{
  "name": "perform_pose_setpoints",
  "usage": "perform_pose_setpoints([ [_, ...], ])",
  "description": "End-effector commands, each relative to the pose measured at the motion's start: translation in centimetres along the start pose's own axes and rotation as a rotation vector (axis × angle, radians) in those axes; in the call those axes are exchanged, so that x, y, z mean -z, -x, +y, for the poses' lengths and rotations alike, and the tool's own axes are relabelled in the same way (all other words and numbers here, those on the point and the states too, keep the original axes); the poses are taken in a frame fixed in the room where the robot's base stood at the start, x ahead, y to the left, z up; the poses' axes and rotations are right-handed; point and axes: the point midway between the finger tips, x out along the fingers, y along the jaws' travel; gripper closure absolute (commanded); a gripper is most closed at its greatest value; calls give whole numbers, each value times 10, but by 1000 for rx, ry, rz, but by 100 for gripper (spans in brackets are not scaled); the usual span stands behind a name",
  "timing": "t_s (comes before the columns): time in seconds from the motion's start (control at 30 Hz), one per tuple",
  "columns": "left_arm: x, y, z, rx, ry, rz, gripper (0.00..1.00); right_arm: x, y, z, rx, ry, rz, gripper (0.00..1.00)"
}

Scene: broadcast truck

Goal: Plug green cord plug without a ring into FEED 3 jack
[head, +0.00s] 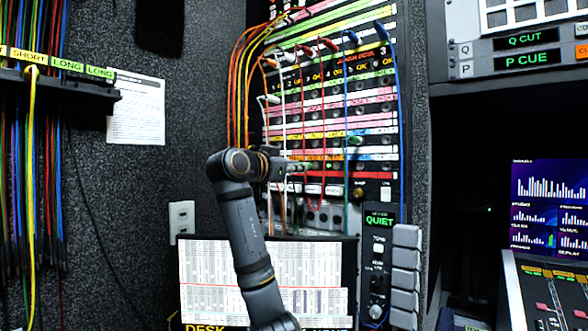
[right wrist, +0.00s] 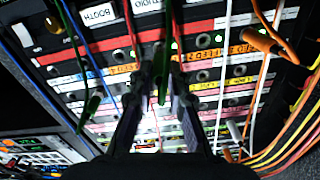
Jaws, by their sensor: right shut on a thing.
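My right gripper (head: 296,167) is at the patch panel (head: 330,120), its arm rising from the bottom of the head view. In the right wrist view its fingers (right wrist: 160,88) are shut on a green plug (right wrist: 162,86), which points at the jack rows. Whether its tip is in a jack, I cannot tell. Orange labels show either side of the fingers, FEED 2 (right wrist: 206,54) and FEED 4 (right wrist: 122,70); the stretch between is covered. Another green plug (right wrist: 92,103) shows left of the fingers and, in the head view, right of my gripper (head: 354,142). Rings are too small to make out.
Hanging blue, red, white and orange cords cross the panel around my gripper. An orange plug (right wrist: 258,38) sits to the right in the wrist view. A desk screen (head: 262,275) and a QUIET unit (head: 379,220) lie below. A cord rack (head: 60,85) hangs at left.

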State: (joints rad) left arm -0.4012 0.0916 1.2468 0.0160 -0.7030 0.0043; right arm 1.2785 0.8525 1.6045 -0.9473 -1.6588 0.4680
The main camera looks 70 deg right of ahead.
Motion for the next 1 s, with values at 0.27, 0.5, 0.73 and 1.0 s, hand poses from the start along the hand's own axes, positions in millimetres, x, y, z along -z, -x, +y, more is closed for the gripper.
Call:
perform_pose_setpoints([
  [0.27,0,-3,0,0,0,0,57,0,-7,0,0,-2,-1,100],
  [0.5,-1,-4,0,0,0,0,57,0,-13,0,0,-1,-1,100],
  [0.73,-1,-6,0,0,0,0,57,0,-19,0,0,0,1,100],
  [1.0,-1,-7,1,0,0,0,57,0,-26,0,0,0,0,100],
])
